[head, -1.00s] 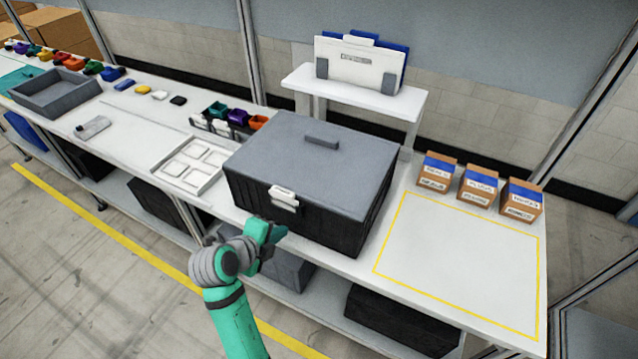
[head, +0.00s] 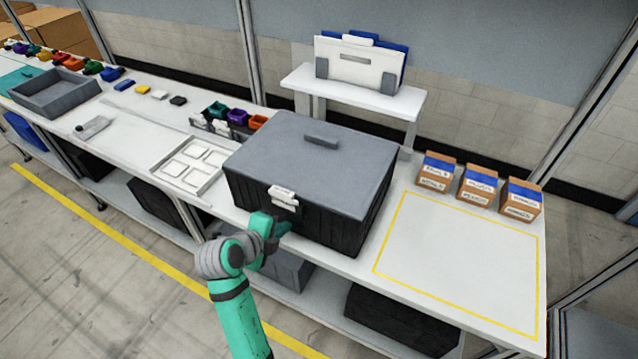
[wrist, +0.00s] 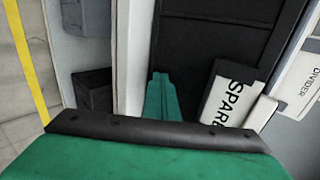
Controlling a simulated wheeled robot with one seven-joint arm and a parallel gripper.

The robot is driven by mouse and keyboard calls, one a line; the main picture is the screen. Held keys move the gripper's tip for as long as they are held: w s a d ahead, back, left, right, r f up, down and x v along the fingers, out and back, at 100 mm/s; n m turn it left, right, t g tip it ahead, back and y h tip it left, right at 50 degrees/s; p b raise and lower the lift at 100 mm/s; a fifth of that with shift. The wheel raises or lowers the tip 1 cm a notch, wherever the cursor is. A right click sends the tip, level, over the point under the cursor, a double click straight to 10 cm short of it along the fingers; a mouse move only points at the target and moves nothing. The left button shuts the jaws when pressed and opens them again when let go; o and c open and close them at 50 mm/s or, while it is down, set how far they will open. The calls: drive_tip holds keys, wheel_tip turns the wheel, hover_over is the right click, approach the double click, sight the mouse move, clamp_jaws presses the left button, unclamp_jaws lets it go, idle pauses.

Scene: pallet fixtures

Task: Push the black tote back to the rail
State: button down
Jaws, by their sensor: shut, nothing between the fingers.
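The black tote (head: 335,228) with a grey lid (head: 305,155) stands upright on the white workbench, close to the front edge. A white label holder (head: 283,196) is on its front face. My gripper (head: 282,229) is shut and empty, low at the tote's front face just below the label. In the wrist view the green fingers (wrist: 160,97) lie against or very near the tote's dark wall (wrist: 205,60), beside a label reading "SPARE" (wrist: 228,103). I cannot tell whether they touch. The rail behind the tote is hidden or not clearly visible.
A white tray with square pads (head: 188,166) is left of the tote. A raised white shelf (head: 365,100) with document holders stands behind it. Several cardboard boxes (head: 437,172) and a bare yellow-outlined area (head: 460,260) are to the right.

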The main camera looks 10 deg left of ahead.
drive_tip(key=shift+w+d, duration=0.55)
drive_tip(key=shift+w, duration=1.05)
drive_tip(key=shift+w+d, duration=0.6)
drive_tip(key=shift+w, duration=0.95)
drive_tip(key=shift+w+d, duration=0.55)
drive_tip(key=shift+w, duration=1.4)
drive_tip(key=shift+w+d, duration=0.5)
drive_tip(key=shift+w, duration=0.3)
drive_tip(key=shift+w+d, duration=0.15)
drive_tip(key=shift+w, duration=0.4)
drive_tip(key=shift+s+a, duration=0.4)
drive_tip(key=shift+s, duration=0.55)
drive_tip(key=shift+s+a, duration=0.35)
drive_tip(key=shift+s, duration=0.55)
drive_tip(key=shift+s+a, duration=0.4)
drive_tip(key=shift+s, duration=0.55)
drive_tip(key=shift+w, duration=0.1)
